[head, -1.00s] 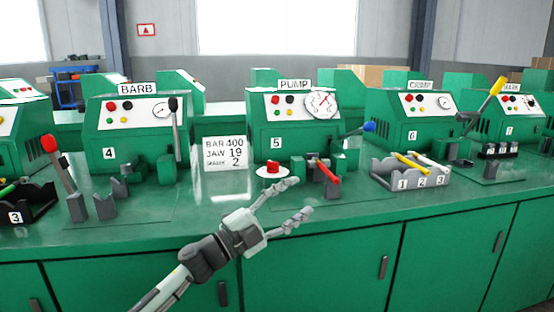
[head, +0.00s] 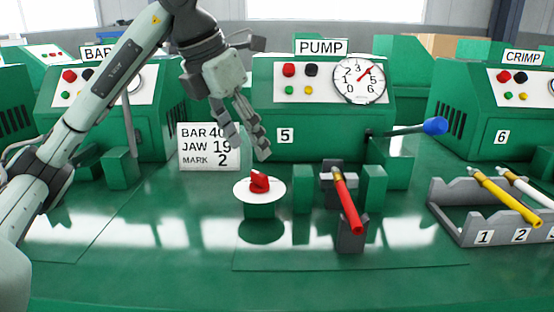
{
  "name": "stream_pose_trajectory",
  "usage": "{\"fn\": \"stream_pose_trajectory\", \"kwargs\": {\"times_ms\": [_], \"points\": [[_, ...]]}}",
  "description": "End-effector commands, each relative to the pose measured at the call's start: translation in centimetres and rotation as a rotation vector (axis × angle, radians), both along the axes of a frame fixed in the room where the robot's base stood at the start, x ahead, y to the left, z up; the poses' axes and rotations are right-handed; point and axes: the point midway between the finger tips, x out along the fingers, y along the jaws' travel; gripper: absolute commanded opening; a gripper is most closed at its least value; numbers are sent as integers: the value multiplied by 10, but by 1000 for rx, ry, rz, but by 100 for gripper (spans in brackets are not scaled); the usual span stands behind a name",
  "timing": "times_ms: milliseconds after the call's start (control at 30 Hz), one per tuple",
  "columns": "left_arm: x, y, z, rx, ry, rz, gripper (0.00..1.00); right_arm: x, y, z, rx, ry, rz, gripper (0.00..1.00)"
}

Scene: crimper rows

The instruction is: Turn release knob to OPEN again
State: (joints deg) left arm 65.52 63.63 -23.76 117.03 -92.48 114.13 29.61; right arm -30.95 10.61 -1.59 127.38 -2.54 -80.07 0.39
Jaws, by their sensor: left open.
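The red release knob (head: 259,182) sits on a white round dial (head: 247,192) atop a short green post, in front of the pump machine (head: 334,110) marked 5. Any lettering on the dial is too small to read. My left gripper (head: 245,148) hangs above and just behind the knob, fingers pointing down, open and empty, apart from the knob. The pump's gauge (head: 359,81) has a red needle pointing to the upper right. A blue-ended lever (head: 433,126) sticks out to the right of the pump. My right gripper is not in view.
A red-handled tool (head: 347,203) rests on grey supports right of the knob. A sign (head: 209,147) reading BAR 40, JAW 19, MARK 2 stands behind left. A grey rack (head: 463,228) with yellow and white tools is at right. The front bench is clear.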

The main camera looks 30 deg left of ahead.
Motion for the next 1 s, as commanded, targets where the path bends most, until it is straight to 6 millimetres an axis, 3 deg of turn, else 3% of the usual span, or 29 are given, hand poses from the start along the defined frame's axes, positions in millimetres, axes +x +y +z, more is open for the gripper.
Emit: {"fn": "stream_pose_trajectory", "kwargs": {"times_ms": [500,900,1000], "points": [[22,-1,-62,18,6,13,55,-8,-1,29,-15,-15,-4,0],[26,-2,-71,18,2,12,55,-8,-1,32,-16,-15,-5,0],[26,-2,-70,18,2,12,44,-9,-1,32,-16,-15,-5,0]]}}
